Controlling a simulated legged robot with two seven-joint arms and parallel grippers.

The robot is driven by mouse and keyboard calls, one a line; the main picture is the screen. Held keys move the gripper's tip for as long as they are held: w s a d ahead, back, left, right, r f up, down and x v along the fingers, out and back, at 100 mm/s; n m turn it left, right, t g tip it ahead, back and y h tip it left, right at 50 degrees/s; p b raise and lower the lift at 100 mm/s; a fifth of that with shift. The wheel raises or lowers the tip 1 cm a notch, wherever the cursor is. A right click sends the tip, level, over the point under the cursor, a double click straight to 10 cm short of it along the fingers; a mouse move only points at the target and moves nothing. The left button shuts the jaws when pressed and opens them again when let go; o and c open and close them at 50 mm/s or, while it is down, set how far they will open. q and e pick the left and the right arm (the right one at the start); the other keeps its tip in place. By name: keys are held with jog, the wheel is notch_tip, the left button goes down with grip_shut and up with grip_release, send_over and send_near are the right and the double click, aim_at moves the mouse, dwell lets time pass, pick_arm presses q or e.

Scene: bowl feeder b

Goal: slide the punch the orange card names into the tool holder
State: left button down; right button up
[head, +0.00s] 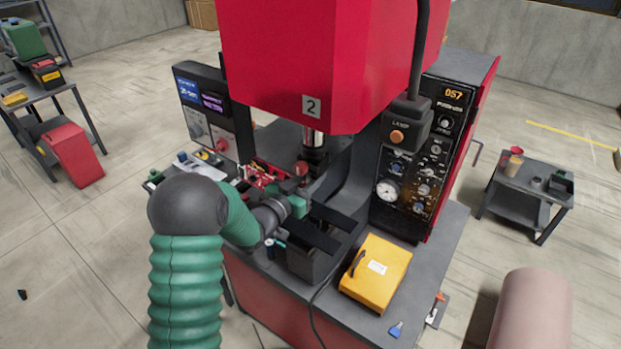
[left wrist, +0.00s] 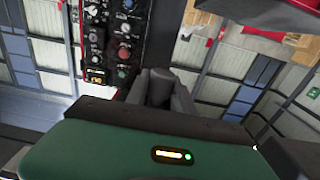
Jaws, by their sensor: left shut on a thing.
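My left gripper (head: 300,200) reaches in from the left, low in front of the red press, below the dark ram and tool holder area (head: 315,140). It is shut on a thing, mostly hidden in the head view. In the left wrist view a dark grey rounded piece (left wrist: 160,86) shows between the gripper's sides, probably the held punch; I cannot read any marking on it. The gap between it and the holder cannot be judged. I cannot make out an orange card with readable text. My right gripper is not in view.
The red press head (head: 300,60) bears a "2" label. A control panel (head: 410,170) with a gauge stands right of the ram. A yellow box (head: 375,272) sits on the bench's front right. A blue tag (head: 396,329) lies near the front edge. A cable runs down the bench front.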

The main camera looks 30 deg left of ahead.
pick_arm(q)
jog(key=shift+w, duration=0.25)
jog(key=c, duration=1)
grip_release()
jog(key=shift+s, duration=0.1)
jog(key=shift+s+f, duration=0.1)
jog(key=shift+s, duration=0.2)
jog(key=s+b, duration=0.1)
jog(key=s, duration=0.4)
jog(key=s+a+b, duration=0.1)
jog(key=s+b, duration=0.1)
jog(key=s, duration=0.3)
jog(key=s+b, duration=0.2)
jog(key=s, duration=0.4)
jog(key=shift+a, duration=0.25)
